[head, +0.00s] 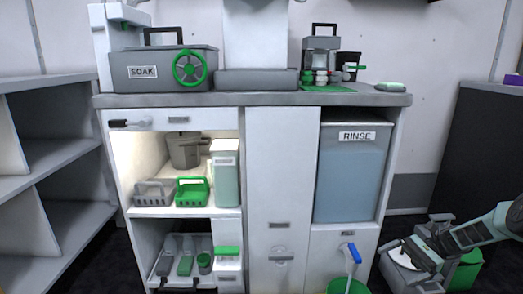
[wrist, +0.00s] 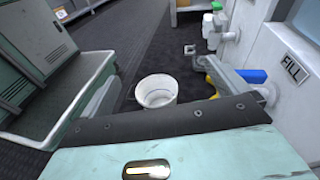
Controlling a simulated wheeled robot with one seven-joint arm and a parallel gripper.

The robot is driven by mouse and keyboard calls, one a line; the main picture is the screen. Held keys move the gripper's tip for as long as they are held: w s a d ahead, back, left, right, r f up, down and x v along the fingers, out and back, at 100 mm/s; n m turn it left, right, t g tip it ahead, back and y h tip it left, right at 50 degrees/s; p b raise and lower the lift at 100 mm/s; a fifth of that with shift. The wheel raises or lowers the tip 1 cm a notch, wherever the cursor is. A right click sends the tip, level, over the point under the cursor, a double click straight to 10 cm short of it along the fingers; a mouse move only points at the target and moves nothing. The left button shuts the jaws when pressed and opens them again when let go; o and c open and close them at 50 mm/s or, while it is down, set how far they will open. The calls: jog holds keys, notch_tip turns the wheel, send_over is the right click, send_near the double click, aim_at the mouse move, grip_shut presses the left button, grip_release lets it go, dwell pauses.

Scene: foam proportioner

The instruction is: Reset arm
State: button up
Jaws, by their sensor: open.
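My arm comes in from the right edge of the head view. My gripper (head: 414,258) is at its end, low at the lower right, beside the cabinet.
The white cabinet's worktop (head: 270,100) carries the SOAK box (head: 143,72). The RINSE tank (head: 352,170) is below. The wrist view shows a white bucket (wrist: 156,92) on dark floor and a FILL label (wrist: 294,69).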

jog(key=s+a+r+n+g+h+p, duration=0.15)
jog(key=s+a+r+n+h, duration=0.3)
jog(key=a+r, duration=0.5)
jog(key=s+a+r+n+g+h, duration=0.25)
jog(key=a+r+n+h, duration=0.35)
jog(key=a, duration=0.7)
jog(key=s+a+r+n+t+h, duration=0.2)
jog(key=s+r+n, duration=0.15)
jog(key=s, duration=0.45)
jog(key=s+a+r+n+t+h+p, duration=0.1)
jog(key=s+a+r+n+t, duration=0.2)
jog(key=s, duration=0.6)
jog(key=s+a+r+n+t+h, duration=0.1)
jog(key=s+r+n+t+h, duration=0.15)
jog(key=s+n, duration=0.4)
notch_tip(320, 180, up, 38)
jog(key=s+m+p, duration=0.1)
jog(key=s+p, duration=0.1)
jog(key=p, duration=3.6)
jog(key=shift+d+r+y, duration=0.25)
jog(key=shift+y, duration=0.15)
jog(key=shift+s+f+g, duration=0.1)
jog(key=shift+f+g, duration=0.05)
jog(key=shift+g, duration=0.1)
